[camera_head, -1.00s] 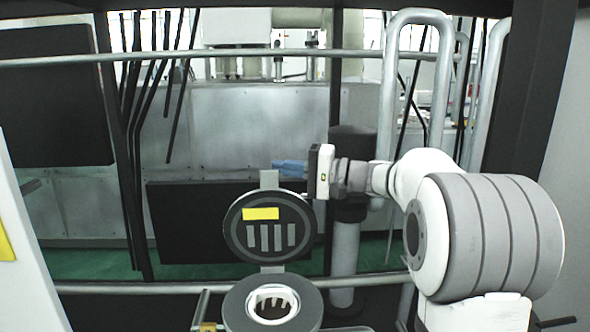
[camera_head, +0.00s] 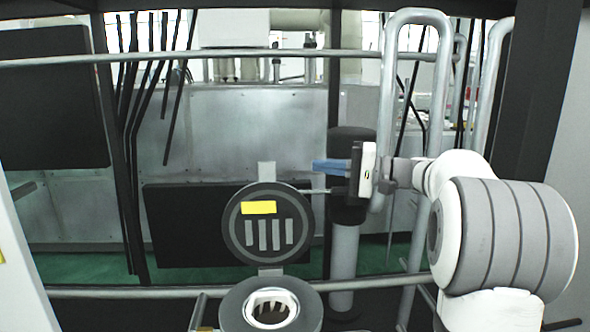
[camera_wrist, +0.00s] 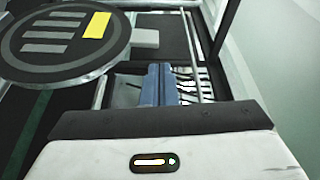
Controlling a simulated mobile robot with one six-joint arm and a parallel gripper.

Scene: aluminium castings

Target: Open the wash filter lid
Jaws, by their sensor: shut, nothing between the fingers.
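The wash filter lid (camera_head: 268,247) is a dark round disc with a yellow label and several grey bars. It stands upright, swung up above the round filter housing (camera_head: 235,308), whose ring opening faces up. In the wrist view the lid (camera_wrist: 65,67) fills the upper left. My gripper (camera_head: 318,166) has blue fingers that point left and sit to the right of the lid's upper edge, apart from it. The fingers (camera_wrist: 158,72) are together and empty in the wrist view.
A thin rod (camera_head: 318,190) sticks out from the lid's right side below my fingers. A horizontal rail (camera_head: 240,292) crosses behind the housing. A dark-topped vertical post (camera_head: 346,245) stands right of the lid. Bent pipes (camera_head: 389,90) rise behind the arm.

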